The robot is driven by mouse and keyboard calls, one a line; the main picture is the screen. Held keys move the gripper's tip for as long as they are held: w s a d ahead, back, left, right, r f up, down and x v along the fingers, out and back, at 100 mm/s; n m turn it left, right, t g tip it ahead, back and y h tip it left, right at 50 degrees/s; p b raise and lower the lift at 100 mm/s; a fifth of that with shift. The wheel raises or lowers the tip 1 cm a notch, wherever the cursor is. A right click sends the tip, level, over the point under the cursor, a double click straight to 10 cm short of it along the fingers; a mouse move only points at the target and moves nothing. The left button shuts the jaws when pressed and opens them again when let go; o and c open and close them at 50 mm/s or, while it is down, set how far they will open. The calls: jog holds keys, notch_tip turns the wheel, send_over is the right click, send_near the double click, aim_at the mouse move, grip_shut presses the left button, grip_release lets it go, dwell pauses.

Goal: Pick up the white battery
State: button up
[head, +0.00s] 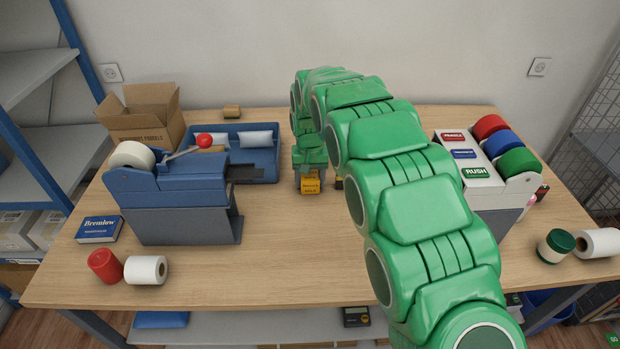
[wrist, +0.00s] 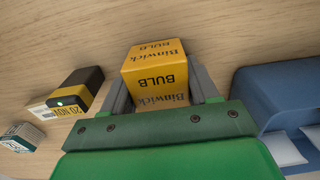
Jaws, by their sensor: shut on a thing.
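I cannot pick out a white battery in either view. My gripper (head: 311,172) points down at the back middle of the counter. It is shut on a small orange-yellow box marked Binwick BULB (wrist: 155,75); the box also shows below my gripper in the head view (head: 311,187). In the wrist view my gripper's grey fingers (wrist: 160,88) stand on both sides of the box. I cannot tell whether the box touches the counter. My green arm hides part of the counter's middle and right.
A black and yellow device with a label (wrist: 72,95) and a small box (wrist: 22,137) lie left of the held box in the wrist view. A blue tray (head: 262,168) with white packets stands close to my gripper. A blue dispenser (head: 180,205) stands left. The front middle is clear.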

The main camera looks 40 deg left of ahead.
jog(key=shift+f, duration=0.1)
jog(key=o, duration=1.1)
jog(key=shift+c, duration=0.2)
notch_tip(320, 180, up, 12)
jog(key=shift+f, duration=0.15)
jog(key=shift+r, duration=0.25)
jog(key=shift+c, duration=0.9)
jog(key=c, duration=0.4)
